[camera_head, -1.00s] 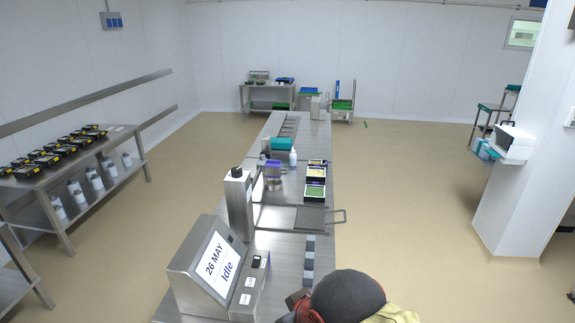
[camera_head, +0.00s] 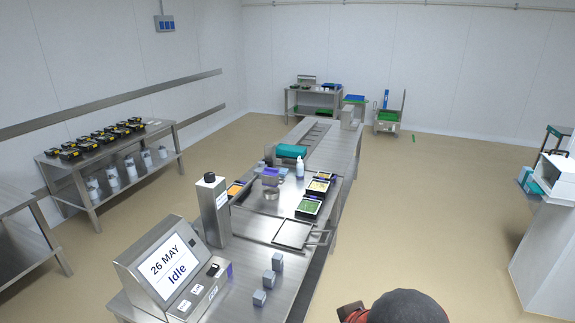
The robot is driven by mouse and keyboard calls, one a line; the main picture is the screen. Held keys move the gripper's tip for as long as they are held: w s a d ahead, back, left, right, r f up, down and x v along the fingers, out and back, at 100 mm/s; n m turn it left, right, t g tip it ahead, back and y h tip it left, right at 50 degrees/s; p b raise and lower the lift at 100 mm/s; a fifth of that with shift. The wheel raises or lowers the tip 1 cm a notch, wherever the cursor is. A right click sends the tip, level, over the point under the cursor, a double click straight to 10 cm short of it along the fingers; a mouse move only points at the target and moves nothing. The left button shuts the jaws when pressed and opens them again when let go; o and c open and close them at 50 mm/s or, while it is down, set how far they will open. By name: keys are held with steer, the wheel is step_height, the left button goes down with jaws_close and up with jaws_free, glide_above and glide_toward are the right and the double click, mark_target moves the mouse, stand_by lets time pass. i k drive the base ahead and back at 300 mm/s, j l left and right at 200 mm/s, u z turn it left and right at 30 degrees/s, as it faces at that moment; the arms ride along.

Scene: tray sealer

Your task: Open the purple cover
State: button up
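A small purple piece (camera_head: 271,174), which looks like the purple cover, stands on the steel worktop in the middle of the head view. It is above and beside a round metal pot (camera_head: 270,193). It is too small to tell whether it is open or shut. My gripper is not in view.
Food trays (camera_head: 309,206), a bottle (camera_head: 300,167) and a teal box (camera_head: 290,151) are farther back. Floor to the right (camera_head: 440,210) is clear.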

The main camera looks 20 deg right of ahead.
mark_target(268, 171)
steer(key=i+l, duration=0.25)
steer(key=l, duration=0.15)
steer(key=i+l, duration=0.25)
steer(key=l, duration=0.15)
steer(key=i+l, duration=0.2)
steer(key=l, duration=0.2)
steer(key=i+l, duration=0.25)
steer(key=l, duration=0.2)
steer(key=i+l, duration=0.25)
steer(key=l, duration=0.15)
steer(key=i+l, duration=0.2)
steer(key=i, duration=0.25)
steer(key=i+l, duration=0.25)
steer(key=i, duration=0.25)
steer(key=i+l, duration=0.2)
steer(key=i, duration=0.25)
steer(key=i+l, duration=0.25)
steer(key=i, duration=0.25)
steer(key=j+u, duration=0.05)
